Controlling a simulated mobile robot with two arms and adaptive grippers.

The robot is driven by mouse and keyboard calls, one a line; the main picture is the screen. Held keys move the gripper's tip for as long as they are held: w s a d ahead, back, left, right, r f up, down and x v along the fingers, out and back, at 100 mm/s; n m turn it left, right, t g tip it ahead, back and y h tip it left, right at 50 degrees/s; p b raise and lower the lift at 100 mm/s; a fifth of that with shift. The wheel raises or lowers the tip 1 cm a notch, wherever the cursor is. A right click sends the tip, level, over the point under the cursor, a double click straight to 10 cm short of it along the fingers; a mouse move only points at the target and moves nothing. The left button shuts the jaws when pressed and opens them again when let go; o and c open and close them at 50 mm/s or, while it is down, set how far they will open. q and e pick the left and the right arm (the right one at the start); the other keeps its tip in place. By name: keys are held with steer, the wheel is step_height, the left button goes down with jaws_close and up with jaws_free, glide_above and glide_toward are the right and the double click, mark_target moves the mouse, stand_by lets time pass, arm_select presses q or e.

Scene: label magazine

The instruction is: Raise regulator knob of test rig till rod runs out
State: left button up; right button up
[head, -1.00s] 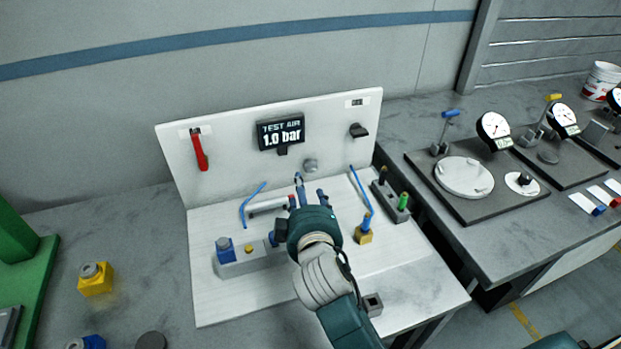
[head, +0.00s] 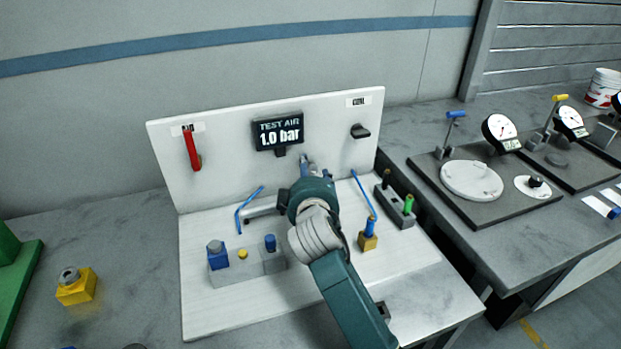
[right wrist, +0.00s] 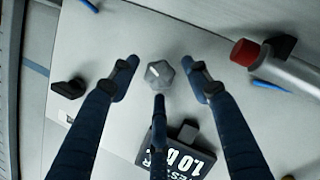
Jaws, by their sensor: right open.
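The white test rig panel (head: 225,135) stands upright at the back of its white base, with a display (head: 278,132) reading "TEST AIR 1.0 bar". The grey faceted regulator knob (right wrist: 159,74) shows in the right wrist view, on the panel beside the display (right wrist: 187,150). My right gripper (right wrist: 155,80) is open, its fingers spread around the knob's outline; I cannot tell whether any finger touches it. In the head view my right gripper (head: 306,165) hides the knob. The cylinder (head: 262,210) lies on the base, partly behind my arm; its red end (right wrist: 245,53) shows in the right wrist view. My left gripper is not in view.
A red lever (head: 192,150) hangs at the panel's left and a black lever (head: 360,131) at its right. A valve block (head: 240,268) with blue and yellow parts sits on the base. Blue hoses and a yellow fitting (head: 367,243) stand near my right arm.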

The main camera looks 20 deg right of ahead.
steer(key=c, duration=1.1)
steer(key=m+p, duration=0.1)
steer(key=p, duration=0.2)
steer(key=shift+r+m+y+p, duration=0.3)
steer(key=shift+r+y, duration=0.05)
steer(key=shift+y, duration=0.05)
steer(key=shift+d+f+m+p, duration=0.1)
steer(key=shift+f+m+p, duration=0.1)
steer(key=shift+m+p, duration=0.25)
steer(key=shift+f+y, duration=0.1)
steer(key=shift+y, duration=0.2)
steer(key=o, duration=1.1)
